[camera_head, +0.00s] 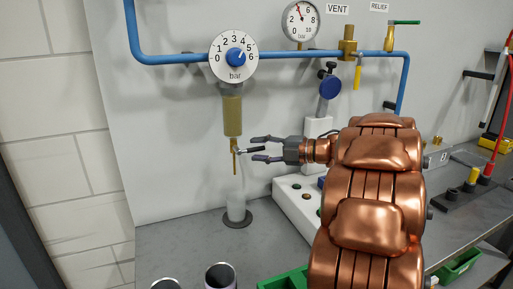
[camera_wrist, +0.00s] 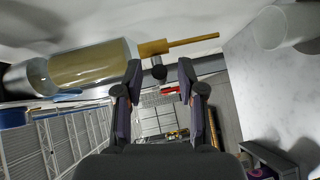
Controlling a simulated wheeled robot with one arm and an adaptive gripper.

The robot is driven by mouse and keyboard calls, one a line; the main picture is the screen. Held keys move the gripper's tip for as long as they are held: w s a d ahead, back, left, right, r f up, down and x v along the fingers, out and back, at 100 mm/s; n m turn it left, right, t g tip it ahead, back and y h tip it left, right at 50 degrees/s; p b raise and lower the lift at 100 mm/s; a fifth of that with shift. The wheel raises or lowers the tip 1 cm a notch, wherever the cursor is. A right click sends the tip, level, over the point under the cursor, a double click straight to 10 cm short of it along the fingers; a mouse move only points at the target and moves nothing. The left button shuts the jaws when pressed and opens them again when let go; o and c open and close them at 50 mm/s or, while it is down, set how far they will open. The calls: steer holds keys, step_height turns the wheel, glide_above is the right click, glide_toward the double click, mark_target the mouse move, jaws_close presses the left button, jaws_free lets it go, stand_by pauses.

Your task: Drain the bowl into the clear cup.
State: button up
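The bowl (camera_head: 232,115), filled with murky yellow-brown liquid, hangs upright below the dial regulator; it also shows in the wrist view (camera_wrist: 92,66). A brass drain fitting (camera_head: 236,146) with a thin downward spout is at its bottom, and it shows in the wrist view (camera_wrist: 153,48). A small dark lever (camera_head: 249,151) points from the fitting toward my gripper. My gripper (camera_head: 252,149) is open, just right of the fitting. In the wrist view, the lever's round dark end (camera_wrist: 159,71) appears between the fingertips; contact cannot be told. The clear cup (camera_head: 236,208) stands upright below the spout.
The cup stands on a dark round pad (camera_head: 246,221) on the grey bench. A white block with buttons (camera_head: 305,205) is close below and right of my gripper. Two metal cans (camera_head: 220,277) and a green tray (camera_head: 283,281) are at the front. Blue piping (camera_head: 172,58) runs above.

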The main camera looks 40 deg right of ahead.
steer(key=shift+w+a+f, duration=0.1)
steer(key=shift+w+a, duration=0.3)
steer(key=shift+w, duration=0.15)
jaws_close()
stand_by(0.5)
